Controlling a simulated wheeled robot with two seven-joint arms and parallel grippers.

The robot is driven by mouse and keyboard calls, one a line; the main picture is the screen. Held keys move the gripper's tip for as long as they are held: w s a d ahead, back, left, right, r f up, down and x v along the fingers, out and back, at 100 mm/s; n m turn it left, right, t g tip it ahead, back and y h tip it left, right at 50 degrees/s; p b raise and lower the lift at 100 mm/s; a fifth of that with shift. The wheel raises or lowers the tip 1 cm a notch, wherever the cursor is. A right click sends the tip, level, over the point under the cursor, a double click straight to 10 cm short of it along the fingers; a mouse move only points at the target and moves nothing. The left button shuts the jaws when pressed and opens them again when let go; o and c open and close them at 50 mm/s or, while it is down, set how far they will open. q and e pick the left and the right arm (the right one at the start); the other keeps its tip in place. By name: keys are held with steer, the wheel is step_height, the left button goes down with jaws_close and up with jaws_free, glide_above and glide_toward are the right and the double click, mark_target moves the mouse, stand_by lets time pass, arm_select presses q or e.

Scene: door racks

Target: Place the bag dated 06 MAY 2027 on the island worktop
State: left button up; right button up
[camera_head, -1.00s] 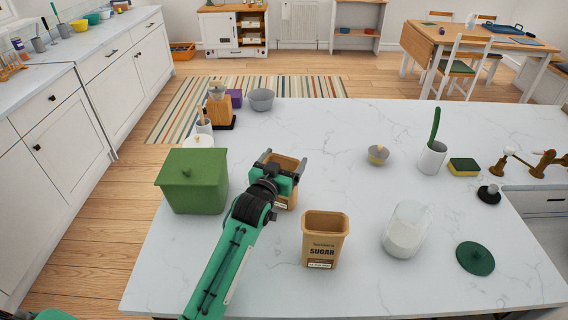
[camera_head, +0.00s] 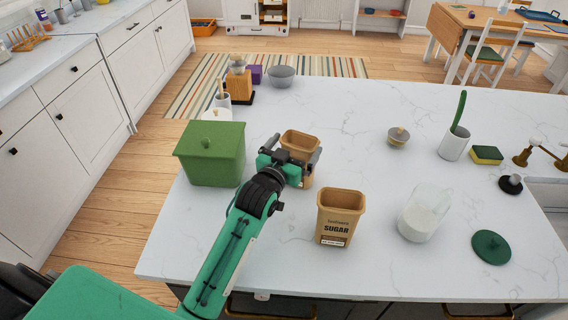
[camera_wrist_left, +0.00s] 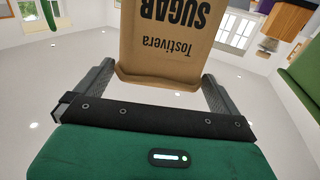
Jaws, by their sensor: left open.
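Two tan sugar bags stand upright on the white marble island worktop (camera_head: 370,123). The nearer bag (camera_head: 339,218) has SUGAR on its front and a small date label low down, too small to read. The farther bag (camera_head: 300,142) stands behind my left gripper (camera_head: 292,160), which hides much of its front. In the left wrist view this bag (camera_wrist_left: 165,45) appears upside down, with "Tostivera SUGAR" on it and no date showing. My right gripper is not in view.
A green lidded box (camera_head: 212,153) stands just left of my left gripper. A glass jar of white contents (camera_head: 425,213), a dark green lid (camera_head: 491,247), a small bowl (camera_head: 398,137) and a white pot (camera_head: 454,144) stand to the right. The worktop's middle is clear.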

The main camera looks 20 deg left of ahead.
arm_select(q)
steer(key=s+b, duration=0.1)
steer(key=s, duration=0.6)
steer(key=shift+a, duration=0.35)
